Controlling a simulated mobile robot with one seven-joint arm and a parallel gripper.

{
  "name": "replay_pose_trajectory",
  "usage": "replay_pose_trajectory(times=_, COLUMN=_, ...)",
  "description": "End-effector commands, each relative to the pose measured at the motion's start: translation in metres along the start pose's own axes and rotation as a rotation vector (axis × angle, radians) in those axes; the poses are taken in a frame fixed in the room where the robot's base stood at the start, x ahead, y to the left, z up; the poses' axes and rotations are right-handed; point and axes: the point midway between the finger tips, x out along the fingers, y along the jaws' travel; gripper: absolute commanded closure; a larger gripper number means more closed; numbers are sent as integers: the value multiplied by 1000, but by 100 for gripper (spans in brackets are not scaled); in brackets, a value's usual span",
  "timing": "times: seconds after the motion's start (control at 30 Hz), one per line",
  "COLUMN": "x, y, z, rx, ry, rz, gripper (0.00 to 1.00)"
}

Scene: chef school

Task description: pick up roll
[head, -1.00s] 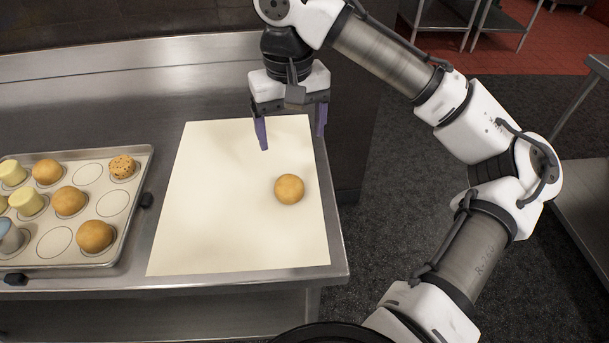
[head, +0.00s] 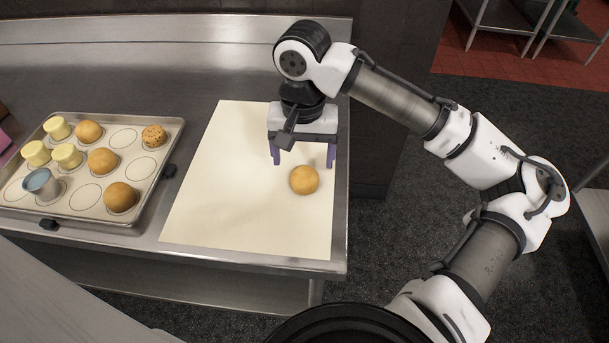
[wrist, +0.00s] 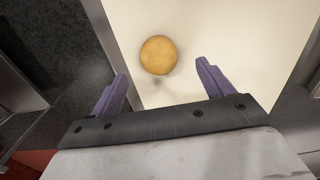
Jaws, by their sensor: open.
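A round golden-brown roll (head: 304,180) sits alone on the right part of a cream sheet (head: 225,200) on the steel counter. My gripper (head: 303,160) is over the sheet, just behind the roll in the head view, with its purple fingers pointing down. It is open and empty. In the wrist view the roll (wrist: 158,55) lies ahead of the fingertips and between their lines, a little left of the middle of the gap. The gripper (wrist: 163,75) does not appear to touch it.
A metal tray (head: 150,205) at the left holds several rolls, pale yellow pieces, a speckled ball (head: 154,136) and a blue-grey cup (head: 41,184), with some empty printed circles. The counter's right edge (head: 346,220) is close to the roll. The sheet's left half is clear.

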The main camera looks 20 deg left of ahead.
Motion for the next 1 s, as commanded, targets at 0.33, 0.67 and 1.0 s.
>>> replay_pose_trajectory(times=0.33, x=32, y=2, z=0, rx=0, ry=-2, rz=1, gripper=20)
replay_pose_trajectory(times=0.67, x=60, y=2, z=0, rx=-2, ry=-1, rz=-1, gripper=20)
replay_pose_trajectory(times=1.0, x=60, y=2, z=0, rx=-2, ry=0, rz=0, gripper=46)
